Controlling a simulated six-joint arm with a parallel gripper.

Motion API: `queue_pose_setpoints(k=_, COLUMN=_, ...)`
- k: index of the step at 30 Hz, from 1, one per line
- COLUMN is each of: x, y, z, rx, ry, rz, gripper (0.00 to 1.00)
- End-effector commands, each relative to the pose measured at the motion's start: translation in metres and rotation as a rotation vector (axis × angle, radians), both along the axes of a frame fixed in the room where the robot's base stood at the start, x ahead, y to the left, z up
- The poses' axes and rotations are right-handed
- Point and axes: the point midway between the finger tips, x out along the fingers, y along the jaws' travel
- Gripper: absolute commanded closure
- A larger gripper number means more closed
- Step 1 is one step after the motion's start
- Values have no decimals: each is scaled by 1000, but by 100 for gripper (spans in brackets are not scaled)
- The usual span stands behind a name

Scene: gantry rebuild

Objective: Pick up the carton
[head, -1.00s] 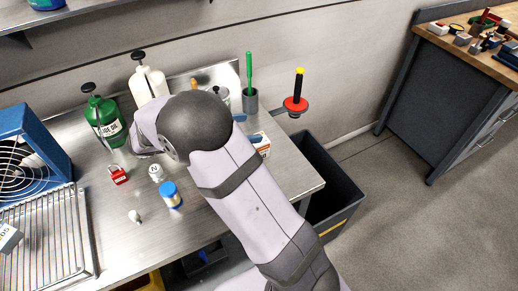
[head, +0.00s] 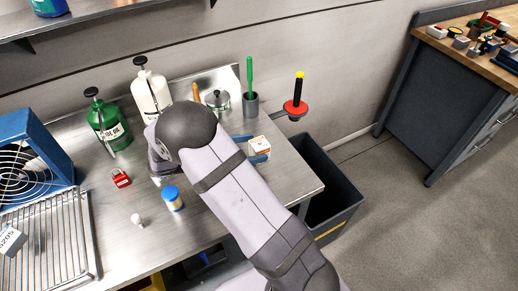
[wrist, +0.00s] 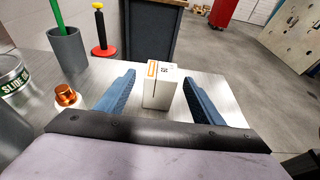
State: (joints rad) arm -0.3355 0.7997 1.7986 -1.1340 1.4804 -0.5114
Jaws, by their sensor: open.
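The carton (head: 260,146) is a small white box with orange and dark print, standing on the steel bench near its right end. It also shows in the wrist view (wrist: 158,88), upright in the middle. My gripper (wrist: 159,80) is open, with one blue finger on each side of the carton and a visible gap on both sides. In the head view my gripper (head: 252,149) shows as two blue fingers at the carton, and my arm hides the wrist behind them.
A grey cup (head: 251,104) with a green-handled tool and a lidded pot (head: 218,101) stand behind the carton. A red-and-black spindle with a yellow top (head: 296,101) is at the back right. A dark bin (head: 331,205) stands past the bench's right edge.

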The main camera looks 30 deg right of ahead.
Motion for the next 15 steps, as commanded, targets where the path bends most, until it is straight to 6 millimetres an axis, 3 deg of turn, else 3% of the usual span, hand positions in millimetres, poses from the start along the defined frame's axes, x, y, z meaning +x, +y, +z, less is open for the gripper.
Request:
queue_pose_setpoints(k=6, x=-1, y=-25, z=-7, rx=0, ry=3, rz=-2, gripper=39)
queue_pose_setpoints(k=15, x=0, y=-30, z=-9, rx=0, ry=1, rz=0, gripper=39)
